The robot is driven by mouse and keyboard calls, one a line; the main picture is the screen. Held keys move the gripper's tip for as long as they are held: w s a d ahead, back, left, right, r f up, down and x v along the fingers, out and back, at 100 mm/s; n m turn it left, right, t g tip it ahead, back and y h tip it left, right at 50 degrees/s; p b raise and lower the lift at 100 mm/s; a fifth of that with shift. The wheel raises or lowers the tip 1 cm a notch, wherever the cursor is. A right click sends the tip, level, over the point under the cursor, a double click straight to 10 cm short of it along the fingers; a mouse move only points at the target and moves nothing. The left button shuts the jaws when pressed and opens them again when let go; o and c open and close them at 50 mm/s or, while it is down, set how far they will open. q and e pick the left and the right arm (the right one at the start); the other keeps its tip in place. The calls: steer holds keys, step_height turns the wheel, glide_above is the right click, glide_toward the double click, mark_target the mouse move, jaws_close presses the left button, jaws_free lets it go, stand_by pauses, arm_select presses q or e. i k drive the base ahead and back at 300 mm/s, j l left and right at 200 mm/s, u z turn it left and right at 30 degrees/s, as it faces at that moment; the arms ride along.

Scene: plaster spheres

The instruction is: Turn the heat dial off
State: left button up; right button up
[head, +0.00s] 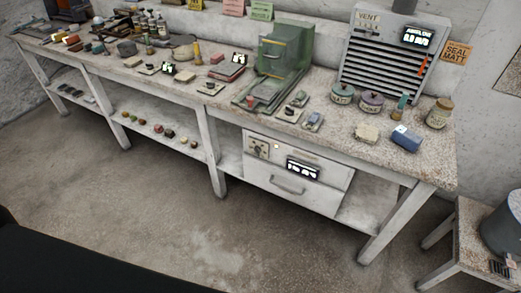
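A pale drawer unit (325,199) is set under the right half of the long workbench (270,113). Its upper front carries a small panel at the left with what looks like a round dial (263,152). The dial is too small for me to read its setting. A lit display (303,169) sits to the right of the dial, its digits unreadable. A drawer with a bar handle (287,187) is below, and it looks closed. Neither of my grippers is in view.
A green machine (283,50) and a slatted vent unit (385,62) with a lit display stand on the bench. Jars, blocks and tools cover much of the top. Small coloured spheres (158,129) lie on the lower shelf. A stool (470,235) stands at right. The floor in front is clear.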

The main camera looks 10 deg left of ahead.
mark_target(256, 150)
steer(key=i+j, duration=0.45)
steer(key=i+j+u, duration=0.1)
steer(key=i+j, duration=0.35)
steer(key=i, duration=0.25)
